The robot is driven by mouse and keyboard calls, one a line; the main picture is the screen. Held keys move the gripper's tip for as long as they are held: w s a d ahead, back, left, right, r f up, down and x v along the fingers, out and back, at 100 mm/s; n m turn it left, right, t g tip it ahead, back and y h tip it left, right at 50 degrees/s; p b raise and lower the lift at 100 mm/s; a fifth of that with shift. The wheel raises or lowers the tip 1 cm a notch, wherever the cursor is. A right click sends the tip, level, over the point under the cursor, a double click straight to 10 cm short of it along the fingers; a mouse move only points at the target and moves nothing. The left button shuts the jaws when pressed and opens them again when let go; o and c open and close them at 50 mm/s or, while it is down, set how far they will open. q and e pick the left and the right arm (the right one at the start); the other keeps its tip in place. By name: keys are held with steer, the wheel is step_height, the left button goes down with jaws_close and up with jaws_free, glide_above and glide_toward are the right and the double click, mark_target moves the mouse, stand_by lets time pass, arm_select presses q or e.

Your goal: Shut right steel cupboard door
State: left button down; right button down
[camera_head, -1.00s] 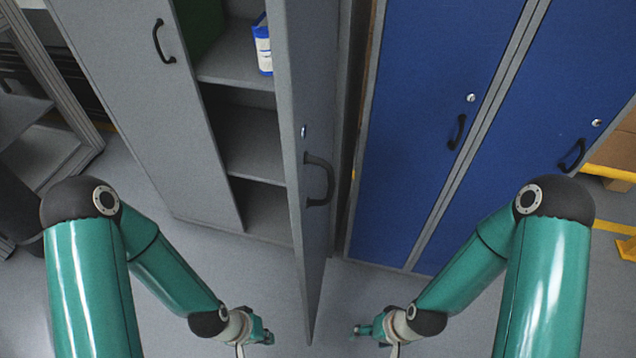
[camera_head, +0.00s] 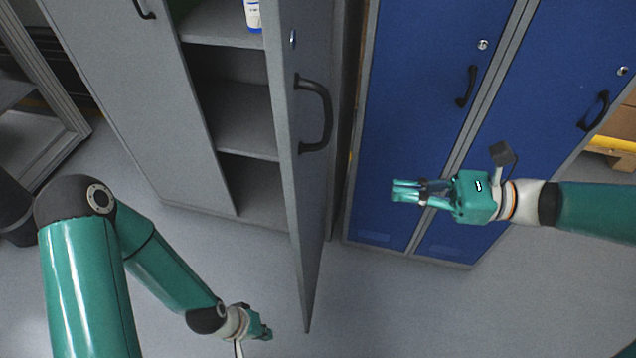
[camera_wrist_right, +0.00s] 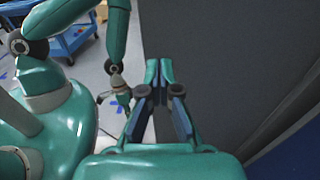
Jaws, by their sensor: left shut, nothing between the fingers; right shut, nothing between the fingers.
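The grey steel cupboard's right door (camera_head: 310,190) stands wide open, swung out toward me, with its black handle (camera_head: 328,115) on the side facing right. The cupboard's left door (camera_head: 125,90) is closed. My right gripper (camera_head: 394,190) is shut and empty, raised to the right of the open door and apart from it, pointing left in front of the blue lockers. It also shows in the right wrist view (camera_wrist_right: 158,62), with the grey door surface (camera_wrist_right: 205,60) to its right. My left gripper (camera_head: 268,333) is shut and empty, low down, left of the door's lower edge.
Inside the cupboard are shelves (camera_head: 232,115) and a white and blue container (camera_head: 253,15). Blue lockers (camera_head: 420,100) with black handles stand to the right. Grey floor (camera_head: 390,300) is clear in front. A metal frame (camera_head: 60,140) stands at far left.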

steer(key=r, duration=0.1)
glide_toward(300, 173)
steer(key=shift+y, duration=0.3)
steer(key=a, duration=0.2)
steer(key=w+a, duration=0.1)
steer(key=a, duration=0.4)
steer(key=shift+w+f, duration=0.2)
steer(key=shift+f, duration=0.1)
